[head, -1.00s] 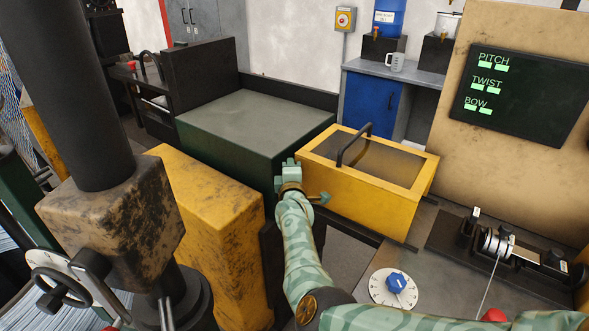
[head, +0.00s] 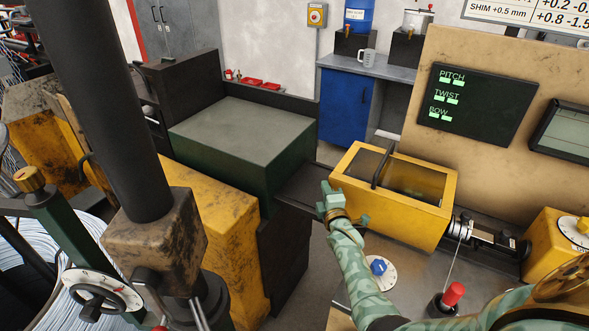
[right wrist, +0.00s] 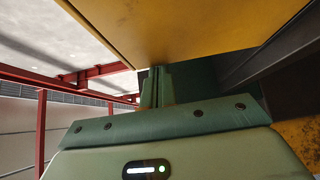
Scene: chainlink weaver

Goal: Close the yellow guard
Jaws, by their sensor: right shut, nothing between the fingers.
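The yellow guard (head: 436,216) is a box with a dark window in its top and a black bar handle (head: 383,165). It stands on a dark rail (head: 304,188), with a gap between it and the green housing (head: 240,150). The spindle (head: 485,236) sticks out past the guard's right end. My right gripper (head: 329,194) is shut and empty at the guard's left end; I cannot tell whether it touches. In the right wrist view its closed fingers (right wrist: 157,86) point up toward the guard's yellow face (right wrist: 180,30). My left gripper is out of view.
A dial with a blue knob (head: 379,267) and a red-topped post (head: 453,295) stand in front of the guard. A yellow box with a dial (head: 556,250) is at the right. A dark display panel (head: 487,104) stands behind.

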